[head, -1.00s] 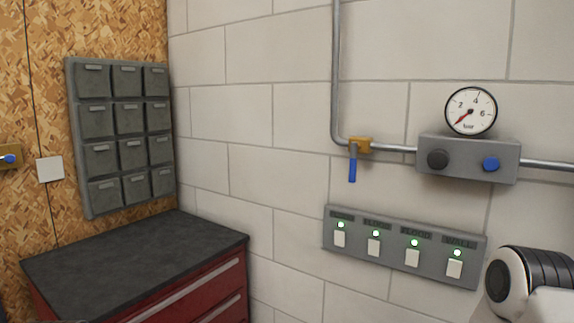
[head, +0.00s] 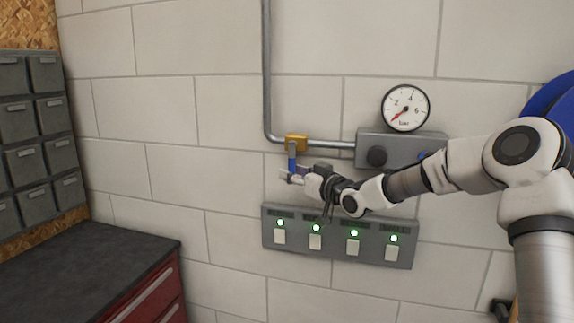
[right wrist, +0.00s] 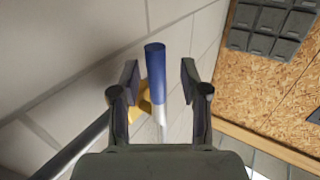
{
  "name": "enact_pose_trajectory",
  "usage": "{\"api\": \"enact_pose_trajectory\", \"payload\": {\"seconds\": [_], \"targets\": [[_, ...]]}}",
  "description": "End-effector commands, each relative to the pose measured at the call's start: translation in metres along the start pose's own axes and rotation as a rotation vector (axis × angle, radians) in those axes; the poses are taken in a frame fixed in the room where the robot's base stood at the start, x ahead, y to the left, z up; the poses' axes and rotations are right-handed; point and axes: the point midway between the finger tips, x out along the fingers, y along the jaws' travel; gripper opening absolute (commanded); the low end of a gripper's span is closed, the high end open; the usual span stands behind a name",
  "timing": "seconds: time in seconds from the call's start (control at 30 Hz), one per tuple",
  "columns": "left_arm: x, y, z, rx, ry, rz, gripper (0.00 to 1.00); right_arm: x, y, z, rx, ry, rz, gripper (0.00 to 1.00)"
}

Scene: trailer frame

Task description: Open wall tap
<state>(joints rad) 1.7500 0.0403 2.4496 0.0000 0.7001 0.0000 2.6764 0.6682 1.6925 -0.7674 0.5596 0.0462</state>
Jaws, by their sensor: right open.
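The wall tap (head: 296,143) has a brass-yellow body on a grey pipe, with a blue lever (head: 292,160) hanging straight down. My right gripper (head: 288,177) is at the lower end of the lever. In the right wrist view, my right gripper (right wrist: 160,78) is open, with one finger on each side of the blue lever (right wrist: 156,75). Gaps show between the lever and both fingers. The yellow tap body (right wrist: 144,98) is partly hidden behind the left finger and lever. My left gripper is in no view.
A grey box (head: 371,142) with dark and blue knobs sits right of the tap, below a pressure gauge (head: 405,107). A switch panel (head: 335,250) with green lights is just below my right gripper. A dark-topped red cabinet (head: 95,260) stands at left.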

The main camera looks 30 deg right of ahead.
Motion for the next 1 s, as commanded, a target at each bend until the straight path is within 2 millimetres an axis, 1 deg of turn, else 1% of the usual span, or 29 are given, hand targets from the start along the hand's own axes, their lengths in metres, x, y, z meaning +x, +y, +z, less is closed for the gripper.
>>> {"api": "enact_pose_trajectory", "payload": {"seconds": [0.03,0.13,0.23,0.4,0.43,0.47,0.5,0.53,0.57,0.83,1.0], "targets": [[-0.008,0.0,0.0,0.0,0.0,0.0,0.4,0.009,0.001,-0.003,-0.003,-0.003,0.002,0.45],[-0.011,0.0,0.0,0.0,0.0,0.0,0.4,0.019,0.001,-0.002,-0.002,-0.001,0.002,0.45],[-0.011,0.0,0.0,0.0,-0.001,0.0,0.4,0.023,0.0,0.0,0.0,-0.001,0.0,0.45],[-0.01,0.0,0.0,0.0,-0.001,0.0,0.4,0.023,0.0,0.0,0.001,0.0,0.0,0.45],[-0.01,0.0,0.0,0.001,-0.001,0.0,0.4,0.023,0.0,0.0,0.001,0.0,0.0,0.38],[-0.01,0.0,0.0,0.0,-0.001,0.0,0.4,0.023,0.0,0.0,0.001,0.0,0.0,0.27],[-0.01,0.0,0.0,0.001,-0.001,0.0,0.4,0.023,0.0,0.0,0.001,0.0,0.0,0.13],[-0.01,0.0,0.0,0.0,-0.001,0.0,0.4,0.023,0.0,0.0,0.001,0.0,0.0,0.03],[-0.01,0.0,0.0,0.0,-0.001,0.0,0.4,0.023,0.0,0.0,0.001,0.0,0.0,0.0],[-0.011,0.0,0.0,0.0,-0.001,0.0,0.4,0.023,0.0,-0.001,-0.002,-0.003,0.0,0.0],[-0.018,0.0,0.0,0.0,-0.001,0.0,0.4,0.024,-0.001,-0.003,-0.02,-0.029,0.0,0.0]]}}
